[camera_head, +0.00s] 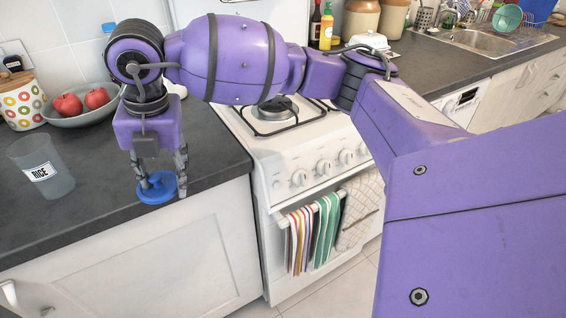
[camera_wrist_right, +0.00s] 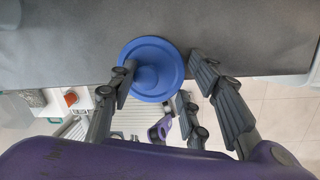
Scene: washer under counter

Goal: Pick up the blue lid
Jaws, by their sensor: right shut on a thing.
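The blue lid (camera_head: 157,187) is a round disc with a raised knob, at the front edge of the dark counter. It also shows in the right wrist view (camera_wrist_right: 152,62), where it overlaps the counter edge. My right gripper (camera_head: 163,192) points down over the lid, with one finger at the left of the knob and the other towards the lid's right side. It is shut on the lid. I cannot tell whether the lid touches the counter. My left gripper is not in view.
A translucent container labelled RICE (camera_head: 42,170) stands without a cover on the left. A grey bowl (camera_head: 82,119) with red apples and a dotted canister (camera_head: 20,102) are behind it. The white stove (camera_head: 300,160) is to the right. Bare counter lies between container and lid.

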